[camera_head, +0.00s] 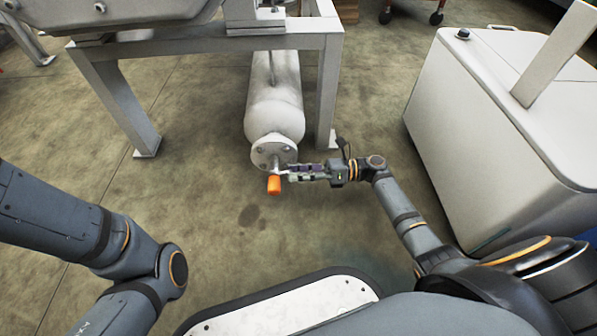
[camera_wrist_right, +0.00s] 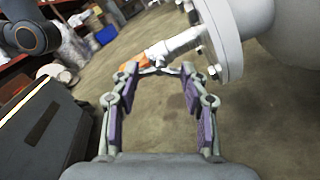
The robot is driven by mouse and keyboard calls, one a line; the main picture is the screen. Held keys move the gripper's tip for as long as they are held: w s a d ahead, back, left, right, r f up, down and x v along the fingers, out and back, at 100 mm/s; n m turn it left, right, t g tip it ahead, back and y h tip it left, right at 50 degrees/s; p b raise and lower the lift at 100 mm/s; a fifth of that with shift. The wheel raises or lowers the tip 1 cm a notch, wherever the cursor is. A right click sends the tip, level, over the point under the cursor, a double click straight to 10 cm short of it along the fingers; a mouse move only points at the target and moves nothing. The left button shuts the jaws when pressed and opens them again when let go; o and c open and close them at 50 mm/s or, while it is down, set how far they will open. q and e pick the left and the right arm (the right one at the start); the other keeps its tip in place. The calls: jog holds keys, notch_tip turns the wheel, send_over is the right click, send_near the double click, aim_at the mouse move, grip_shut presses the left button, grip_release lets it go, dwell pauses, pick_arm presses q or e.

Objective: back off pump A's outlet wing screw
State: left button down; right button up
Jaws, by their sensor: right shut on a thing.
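Pump A's outlet is a white cylinder (camera_head: 274,108) with a round flange (camera_head: 272,152); the flange also shows in the right wrist view (camera_wrist_right: 217,42). A short silver stub (camera_wrist_right: 180,43) sticks out of the flange and ends in an orange piece (camera_head: 274,184). A small silver wing screw (camera_wrist_right: 157,69) sits by the stub, between my fingertips. My right gripper (camera_head: 282,173) reaches in from the right and is shut on the wing screw, its purple-padded fingers on either side. The left fingertip partly covers the orange piece in the wrist view. My left gripper is out of view.
A grey metal frame (camera_head: 112,95) stands over the cylinder, with a leg (camera_head: 328,95) close to my right gripper. A big white cabinet (camera_head: 490,120) stands at the right. The floor in front of the outlet is clear.

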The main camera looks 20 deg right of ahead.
jog(key=shift+n, duration=12.5)
jog(key=o, duration=1.2)
jog(key=shift+c, duration=0.2)
